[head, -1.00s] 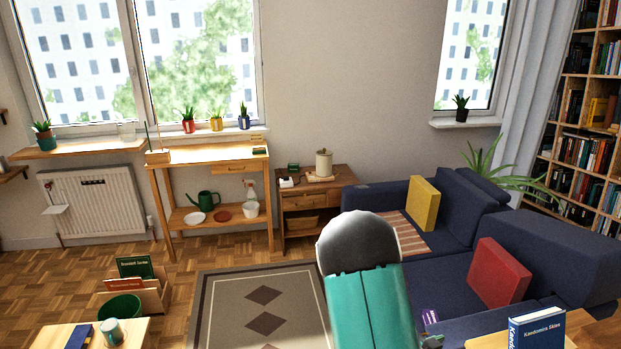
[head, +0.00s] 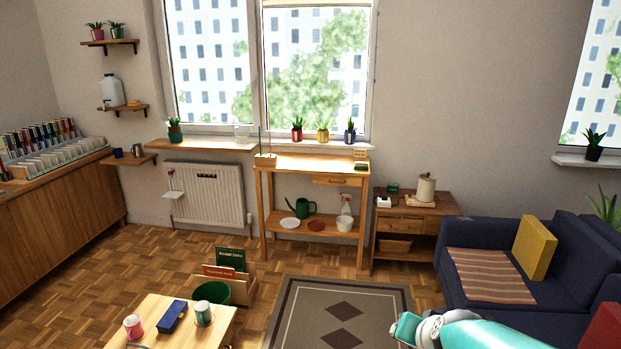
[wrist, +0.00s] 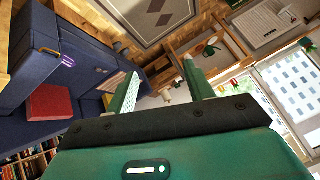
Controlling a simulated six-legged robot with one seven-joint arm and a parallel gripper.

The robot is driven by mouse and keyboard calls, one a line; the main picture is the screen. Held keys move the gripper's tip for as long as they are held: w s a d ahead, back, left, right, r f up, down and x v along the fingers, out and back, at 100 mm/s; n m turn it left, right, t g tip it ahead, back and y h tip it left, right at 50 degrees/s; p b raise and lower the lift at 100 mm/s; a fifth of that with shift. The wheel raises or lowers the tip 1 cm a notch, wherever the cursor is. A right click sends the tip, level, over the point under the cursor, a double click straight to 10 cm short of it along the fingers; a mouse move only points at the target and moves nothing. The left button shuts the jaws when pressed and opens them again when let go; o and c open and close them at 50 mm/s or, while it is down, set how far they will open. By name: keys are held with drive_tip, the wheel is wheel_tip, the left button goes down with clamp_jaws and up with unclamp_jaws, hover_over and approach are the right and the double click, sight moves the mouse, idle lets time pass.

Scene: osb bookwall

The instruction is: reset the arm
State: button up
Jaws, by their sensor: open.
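My gripper (wrist: 160,67) shows in the wrist view with its two fingers apart and nothing between them. It points out into the room, and the wrist picture is strongly tilted. In the head view part of my teal and grey arm (head: 470,332) reaches in from the lower right edge, over the front of the sofa and the rug's right corner. I cannot make out the fingers in the head view.
A low table (head: 220,333) with two cups and a blue case stands at the front left. A blue sofa (head: 572,262) is at the right. A workbench (head: 270,165) and side cabinet (head: 400,225) line the wall. The patterned rug (head: 300,300) looks clear.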

drive_tip(key=s+a+r+n+g, duration=0.1)
drive_tip(key=s+a+r+n, duration=0.1)
drive_tip(key=s+r, duration=0.2)
drive_tip(key=s+a+r+n+g, duration=0.1)
drive_tip(key=s+a+r+n, duration=0.1)
drive_tip(key=s, duration=0.8)
drive_tip(key=shift+s+a+r+n, duration=0.3)
drive_tip(key=shift+r+n, duration=0.3)
drive_tip(key=shift+r, duration=0.3)
